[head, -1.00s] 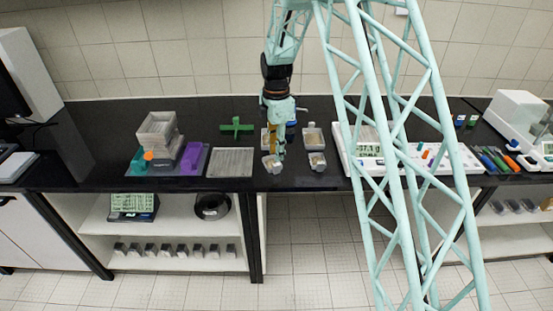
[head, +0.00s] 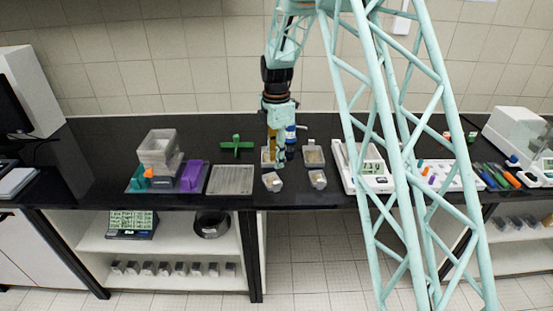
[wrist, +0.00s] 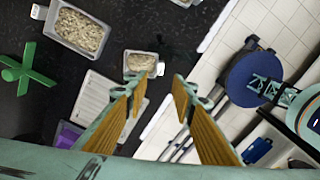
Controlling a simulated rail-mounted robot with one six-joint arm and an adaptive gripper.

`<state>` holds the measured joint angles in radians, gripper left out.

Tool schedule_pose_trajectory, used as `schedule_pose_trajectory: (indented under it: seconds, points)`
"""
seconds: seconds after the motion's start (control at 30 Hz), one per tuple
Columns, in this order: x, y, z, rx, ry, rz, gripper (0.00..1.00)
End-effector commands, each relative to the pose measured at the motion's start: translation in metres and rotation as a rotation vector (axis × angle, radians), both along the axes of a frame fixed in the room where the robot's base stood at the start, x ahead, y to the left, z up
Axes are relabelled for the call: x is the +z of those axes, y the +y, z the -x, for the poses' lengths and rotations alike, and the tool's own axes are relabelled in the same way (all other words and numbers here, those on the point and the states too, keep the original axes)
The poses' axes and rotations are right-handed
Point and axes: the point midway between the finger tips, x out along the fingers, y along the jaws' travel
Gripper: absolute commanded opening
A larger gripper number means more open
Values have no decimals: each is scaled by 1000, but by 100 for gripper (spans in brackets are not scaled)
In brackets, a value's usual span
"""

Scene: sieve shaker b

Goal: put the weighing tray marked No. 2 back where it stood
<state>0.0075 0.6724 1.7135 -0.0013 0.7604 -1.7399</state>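Two small trays with grainy contents stand near the bench's front edge in the head view: a left one (head: 272,182) and a right one (head: 317,179). Two larger trays stand behind, a left one (head: 266,157), partly hidden by my gripper, and a right one (head: 313,155). I cannot read a No. 2 mark on any. My gripper (wrist: 158,85) is open and empty, its yellow fingers apart. In the wrist view the front left small tray (wrist: 143,63) lies just beyond the fingertips, and the larger back left tray (wrist: 80,30) is at upper left.
A green cross-shaped piece (head: 236,146) and a pale flat plate (head: 230,180) lie left of the trays. A stack of clear boxes (head: 160,148) stands farther left. A white balance (head: 374,168) is close on the right. A blue-labelled bottle (head: 291,135) stands behind my gripper.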

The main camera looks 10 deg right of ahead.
Motion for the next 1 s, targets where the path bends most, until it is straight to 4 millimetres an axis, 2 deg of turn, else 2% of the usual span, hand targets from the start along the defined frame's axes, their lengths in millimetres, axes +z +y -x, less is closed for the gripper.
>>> schedule_pose_trajectory:
  seconds: [0.37, 0.53, 0.77, 1.0]
  points:
    - [1, 0, 0, -2, -1, 0, 24]
    - [10, 0, 4, -22, -5, 0, 24]
    - [42, 0, 21, -95, -22, 0, 24]
    - [88, 1, 49, -213, -46, -3, 24]
